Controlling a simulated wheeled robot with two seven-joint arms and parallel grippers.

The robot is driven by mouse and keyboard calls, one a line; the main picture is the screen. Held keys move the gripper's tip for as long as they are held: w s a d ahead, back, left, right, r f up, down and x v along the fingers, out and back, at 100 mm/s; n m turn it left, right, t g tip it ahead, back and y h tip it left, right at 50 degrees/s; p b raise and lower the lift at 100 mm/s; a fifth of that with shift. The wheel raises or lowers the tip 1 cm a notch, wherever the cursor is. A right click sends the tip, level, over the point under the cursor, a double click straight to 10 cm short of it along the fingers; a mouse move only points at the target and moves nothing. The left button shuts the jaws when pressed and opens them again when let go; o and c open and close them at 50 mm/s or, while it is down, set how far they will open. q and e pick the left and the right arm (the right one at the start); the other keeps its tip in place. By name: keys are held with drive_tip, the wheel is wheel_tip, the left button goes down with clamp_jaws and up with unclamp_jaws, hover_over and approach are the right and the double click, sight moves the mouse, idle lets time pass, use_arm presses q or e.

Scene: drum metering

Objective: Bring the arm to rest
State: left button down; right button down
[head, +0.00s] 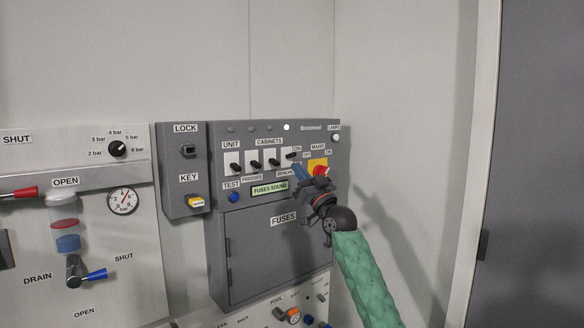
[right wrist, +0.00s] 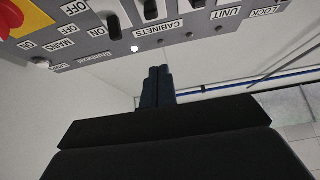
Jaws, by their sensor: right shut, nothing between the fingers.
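My right gripper (head: 299,172) is in front of the upper right of the grey switch panel (head: 222,146), close to the red and yellow mains switch (head: 318,167). My right arm, in a green sleeve, comes up from the lower right. In the right wrist view the gripper's dark fingers (right wrist: 157,86) are together with nothing between them. The panel's switch row and the mains switch (right wrist: 22,18) show upside down there, along the top edge. I cannot tell whether the fingers touch the panel. My left gripper does not show.
The panel display (head: 269,188) reads "FUSES SOUND", above a closed fuse door (head: 262,250). A lock and key box (head: 183,170) stands left of it. Further left is a board with a gauge (head: 122,201) and a blue drain lever (head: 95,275). Bare wall (head: 400,120) is to the right.

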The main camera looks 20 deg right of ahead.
drive_tip(key=shift+s+d+f, duration=0.15)
drive_tip(key=shift+s+f, duration=0.2)
drive_tip(key=shift+f, duration=0.05)
